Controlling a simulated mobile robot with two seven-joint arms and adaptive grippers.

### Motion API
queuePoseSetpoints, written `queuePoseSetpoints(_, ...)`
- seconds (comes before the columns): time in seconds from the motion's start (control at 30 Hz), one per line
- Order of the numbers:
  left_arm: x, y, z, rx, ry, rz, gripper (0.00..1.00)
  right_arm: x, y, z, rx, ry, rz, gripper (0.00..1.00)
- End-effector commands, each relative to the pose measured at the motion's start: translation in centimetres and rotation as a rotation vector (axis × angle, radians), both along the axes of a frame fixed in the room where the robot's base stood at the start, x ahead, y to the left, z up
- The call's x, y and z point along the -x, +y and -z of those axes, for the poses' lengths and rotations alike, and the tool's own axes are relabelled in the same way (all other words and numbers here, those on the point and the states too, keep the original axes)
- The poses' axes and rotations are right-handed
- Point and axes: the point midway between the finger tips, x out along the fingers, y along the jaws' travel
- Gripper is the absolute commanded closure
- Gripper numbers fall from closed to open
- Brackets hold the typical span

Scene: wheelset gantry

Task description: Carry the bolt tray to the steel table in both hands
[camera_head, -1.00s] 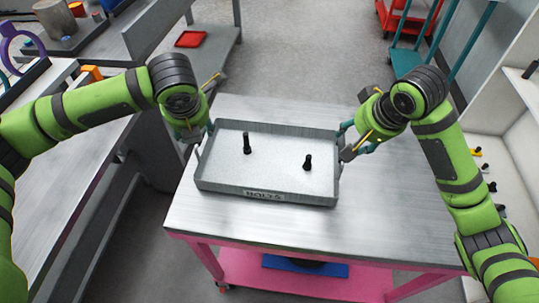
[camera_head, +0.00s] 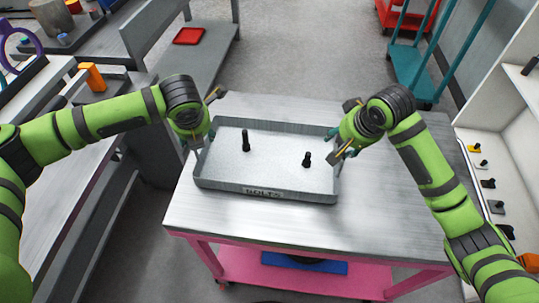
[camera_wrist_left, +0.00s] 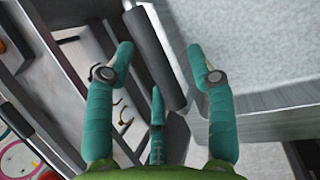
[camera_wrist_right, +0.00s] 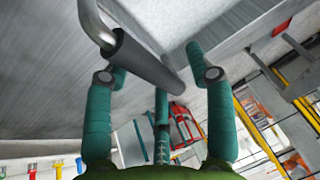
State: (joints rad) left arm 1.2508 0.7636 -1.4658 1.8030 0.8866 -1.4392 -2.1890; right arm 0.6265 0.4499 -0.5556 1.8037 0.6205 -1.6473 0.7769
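The grey bolt tray (camera_head: 215,184), labelled BOLTS, appears to rest level on the steel top of a pink-framed table (camera_head: 400,230). Two black bolts stand upright in it, one left (camera_head: 246,141) and one right (camera_head: 307,160). My left gripper (camera_head: 203,140) is at the tray's left end. In the left wrist view its spread fingers flank a dark handle bar (camera_wrist_left: 157,55), with gaps beside it. My right gripper (camera_head: 338,142) is at the right end, partly hiding that handle. In the right wrist view its fingers are apart, with the handle bar (camera_wrist_right: 140,58) slanting across between them.
A grey bench (camera_head: 70,190) stands close on the left, with an orange item (camera_head: 92,77) on it. A red tray (camera_head: 188,36) lies on a grey surface behind. White shelving (camera_head: 500,130) stands at right. The tabletop right of the tray is bare.

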Motion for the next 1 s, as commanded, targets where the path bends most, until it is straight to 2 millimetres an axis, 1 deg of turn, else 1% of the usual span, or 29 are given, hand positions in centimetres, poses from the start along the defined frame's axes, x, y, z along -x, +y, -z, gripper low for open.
queuePoseSetpoints(0.03, 0.0, 0.0, 0.0, 0.000, 0.000, 0.000, 0.61, 0.0, 0.0, 0.0, 0.000, 0.000, 0.000, 0.61)
queuePoseSetpoints(0.07, 0.0, 0.0, 0.0, 0.000, 0.000, 0.000, 0.73, 0.0, 0.0, 0.0, 0.000, 0.000, 0.000, 0.73)
queuePoseSetpoints(0.1, 0.0, 0.0, 0.0, 0.000, 0.000, 0.000, 0.89, 0.0, 0.0, 0.0, 0.000, 0.000, 0.000, 0.89)
queuePoseSetpoints(0.13, 0.0, 0.0, 0.0, 0.000, 0.000, 0.000, 1.00, 0.0, 0.0, 0.0, 0.000, 0.000, 0.000, 1.00)
queuePoseSetpoints(0.4, 0.0, 0.0, 0.0, 0.000, 0.000, 0.001, 1.00, 0.0, 0.0, 0.0, 0.000, 0.000, -0.001, 1.00)
queuePoseSetpoints(0.63, -0.1, 0.0, -0.6, 0.000, -0.003, 0.001, 1.00, 0.0, 0.0, -0.6, 0.000, -0.003, -0.002, 1.00)
queuePoseSetpoints(0.77, -0.1, 0.0, -1.6, 0.000, -0.003, 0.001, 1.00, 0.0, 0.0, -1.5, 0.000, -0.003, -0.002, 1.00)
queuePoseSetpoints(1.0, -0.1, 0.0, -4.0, 0.000, -0.003, 0.001, 1.00, 0.0, 0.0, -4.0, 0.000, -0.003, -0.002, 1.00)
